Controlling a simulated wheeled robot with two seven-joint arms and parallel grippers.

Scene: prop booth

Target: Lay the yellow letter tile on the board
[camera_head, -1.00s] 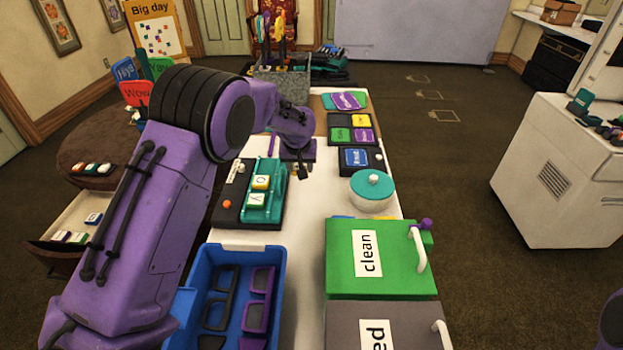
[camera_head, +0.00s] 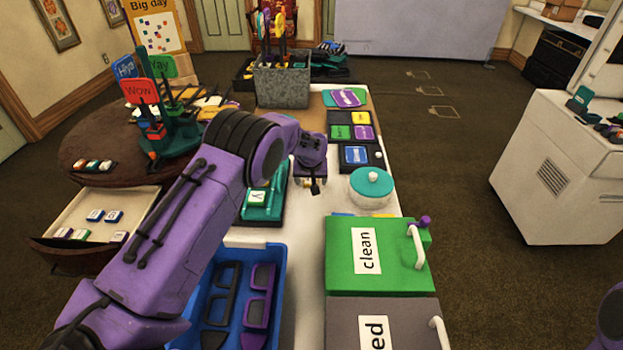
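My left gripper (camera_head: 314,188) points down over the white table, right of the teal rack (camera_head: 277,190). Its fingers are small and dark, and I cannot tell whether they are open or hold anything. The rack lies on a dark base, and a white-faced letter tile (camera_head: 258,197) shows on it. The yellow letter tile does not show clearly; my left arm covers part of the rack. A dark board (camera_head: 353,141) with green, yellow and purple squares lies beyond the gripper. A smaller dark board (camera_head: 376,163) with a blue tile (camera_head: 356,156) lies nearer. My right gripper is out of view.
A white pot with a teal lid (camera_head: 372,183) stands right of the gripper. A green box marked "clean" (camera_head: 390,255) and a blue bin (camera_head: 277,275) are nearer. A grey speckled holder (camera_head: 283,86) stands at the far end. Bare table lies around the gripper.

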